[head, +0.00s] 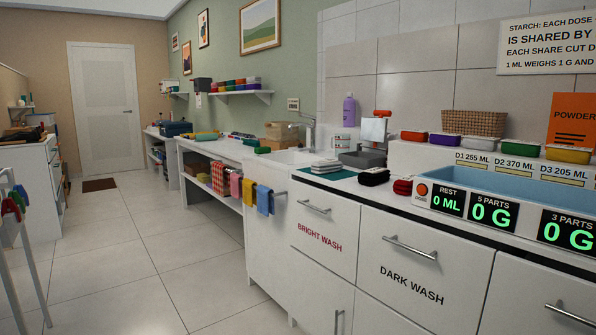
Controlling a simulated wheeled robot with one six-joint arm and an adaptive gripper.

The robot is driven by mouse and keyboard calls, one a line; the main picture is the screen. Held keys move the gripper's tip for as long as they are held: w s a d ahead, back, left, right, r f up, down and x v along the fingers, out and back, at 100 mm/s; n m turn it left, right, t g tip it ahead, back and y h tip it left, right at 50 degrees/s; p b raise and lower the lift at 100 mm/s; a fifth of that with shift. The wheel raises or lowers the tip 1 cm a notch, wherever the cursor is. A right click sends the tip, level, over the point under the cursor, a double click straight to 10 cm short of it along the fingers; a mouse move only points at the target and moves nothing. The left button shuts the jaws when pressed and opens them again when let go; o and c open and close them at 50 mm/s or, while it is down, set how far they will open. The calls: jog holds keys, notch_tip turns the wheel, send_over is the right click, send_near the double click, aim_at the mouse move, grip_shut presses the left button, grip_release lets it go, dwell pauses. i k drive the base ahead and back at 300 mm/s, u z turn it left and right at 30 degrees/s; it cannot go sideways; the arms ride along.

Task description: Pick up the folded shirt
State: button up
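A small pale grey and white folded cloth (326,166) lies flat on the counter, left of the grey block-like stand; it may be the folded shirt, but it is too small to tell. A black folded item (374,177) and a dark red one (402,187) lie to its right, near the counter's front edge. A green mat (330,176) shows under and around the pale cloth. My gripper is not in view.
White drawers marked BRIGHT WASH (320,240) and DARK WASH (412,285) are shut. A blue tray (520,188) with displays stands at right. Coloured cloths (249,191) hang on a rail. The tiled floor (150,250) is clear at left.

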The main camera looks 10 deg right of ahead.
aim_at(320, 166)
jog(key=u, duration=0.25)
jog(key=k, duration=0.4)
jog(key=u, duration=1)
jog(key=i, duration=1.7)
jog(key=z, duration=0.55)
jog(key=i, duration=1)
jog(key=z, duration=0.95)
